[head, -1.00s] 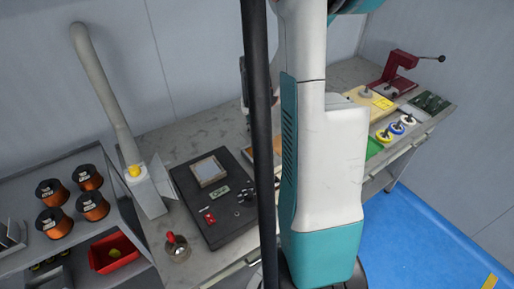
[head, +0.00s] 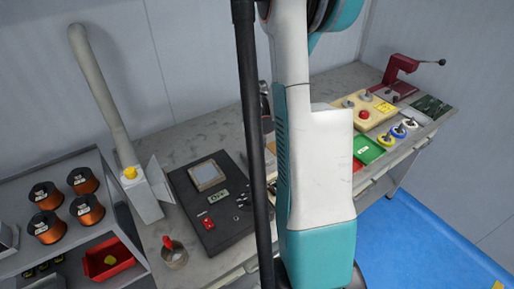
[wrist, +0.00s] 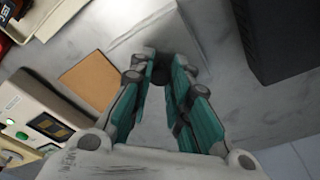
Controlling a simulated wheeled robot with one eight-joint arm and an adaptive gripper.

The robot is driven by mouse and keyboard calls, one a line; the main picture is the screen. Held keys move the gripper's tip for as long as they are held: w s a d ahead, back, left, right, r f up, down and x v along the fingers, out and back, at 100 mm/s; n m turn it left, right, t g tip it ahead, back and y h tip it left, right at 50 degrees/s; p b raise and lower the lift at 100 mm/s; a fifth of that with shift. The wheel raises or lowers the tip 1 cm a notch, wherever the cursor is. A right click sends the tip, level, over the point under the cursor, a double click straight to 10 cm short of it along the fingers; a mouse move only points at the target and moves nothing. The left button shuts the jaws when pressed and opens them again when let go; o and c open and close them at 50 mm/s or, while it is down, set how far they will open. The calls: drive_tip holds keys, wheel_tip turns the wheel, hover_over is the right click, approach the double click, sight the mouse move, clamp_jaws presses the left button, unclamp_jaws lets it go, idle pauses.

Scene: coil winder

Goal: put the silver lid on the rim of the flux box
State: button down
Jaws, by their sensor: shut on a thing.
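In the wrist view my gripper (wrist: 160,72) has its teal fingers drawn together on a small dark knob-like part. A pale silver flat piece (wrist: 150,35) spreads out just beyond the fingertips and looks like the silver lid held by that knob. The grey bench lies below; how high the lid is above it I cannot tell. I cannot make out the flux box for certain in either view. In the head view my arm and a black post hide the middle of the bench, and the gripper is hidden.
In the wrist view, a brown square (wrist: 90,80) lies left of the fingers, a beige device (wrist: 45,122) lower left and a black block (wrist: 280,35) at right. In the head view, a black control panel (head: 183,183), a green tray (head: 370,150) and a red press (head: 400,72) stand on the bench.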

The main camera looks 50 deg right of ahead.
sight(256, 158)
drive_tip(key=c, duration=1.5)
unclamp_jaws()
drive_tip(key=r+p, duration=0.1)
drive_tip(key=r, duration=0.3)
drive_tip(key=a+r+p, duration=0.1)
drive_tip(key=r+p, duration=0.1)
drive_tip(key=r, duration=0.2)
drive_tip(key=r+p, duration=0.1)
drive_tip(key=r, duration=0.3)
drive_tip(key=shift+s+a, duration=0.3)
drive_tip(key=shift+s, duration=0.1)
